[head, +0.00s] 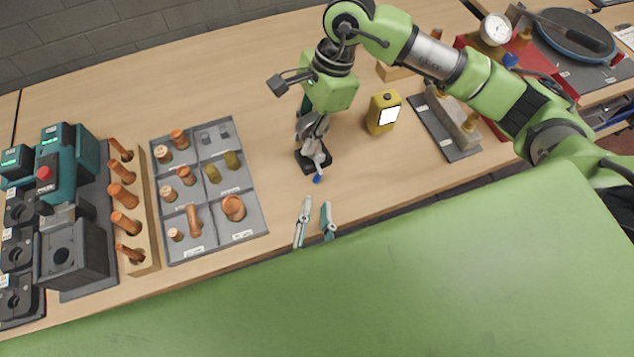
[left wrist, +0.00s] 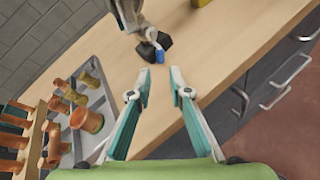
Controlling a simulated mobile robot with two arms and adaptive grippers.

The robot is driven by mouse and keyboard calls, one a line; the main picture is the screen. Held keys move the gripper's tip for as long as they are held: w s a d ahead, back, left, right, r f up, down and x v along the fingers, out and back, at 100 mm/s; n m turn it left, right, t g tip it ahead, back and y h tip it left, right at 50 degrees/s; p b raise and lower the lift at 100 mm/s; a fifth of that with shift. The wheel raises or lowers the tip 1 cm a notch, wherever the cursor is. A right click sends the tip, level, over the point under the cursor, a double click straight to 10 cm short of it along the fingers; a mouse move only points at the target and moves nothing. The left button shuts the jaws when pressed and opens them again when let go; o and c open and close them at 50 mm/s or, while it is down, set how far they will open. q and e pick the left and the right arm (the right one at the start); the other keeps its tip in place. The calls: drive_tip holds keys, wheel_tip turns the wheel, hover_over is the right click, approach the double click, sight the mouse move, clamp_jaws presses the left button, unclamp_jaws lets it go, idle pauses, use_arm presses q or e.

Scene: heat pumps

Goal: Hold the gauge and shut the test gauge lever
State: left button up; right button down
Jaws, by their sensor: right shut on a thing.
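The gauge (head: 495,29) with a white round dial stands at the top right by a red tray; a blue knob (head: 510,60), perhaps its lever, shows below it. My right gripper (head: 315,161) is far left of that gauge, pointing down over the bench. It is shut on a small grey thing with a blue end (head: 318,179); the fingers hide most of it. The blue end also shows in the left wrist view (left wrist: 159,56). My left gripper (head: 316,206) is open and empty near the bench's front edge, just short of the blue end; its fingers also show in the left wrist view (left wrist: 161,76).
A yellow device (head: 383,112) stands right of my right gripper. A grey tray (head: 250,218) of copper and brass fittings lies left, beside a wooden rack (head: 140,262) of copper pipes. Teal machines (head: 84,150) stand farther left. Bare bench lies between tray and grippers.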

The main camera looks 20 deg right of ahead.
sight(317, 181)
use_arm(q)
drive_tip(key=x, duration=0.7)
drive_tip(key=shift+w+f, duration=0.15)
drive_tip(key=shift+w, duration=0.15)
clamp_jaws()
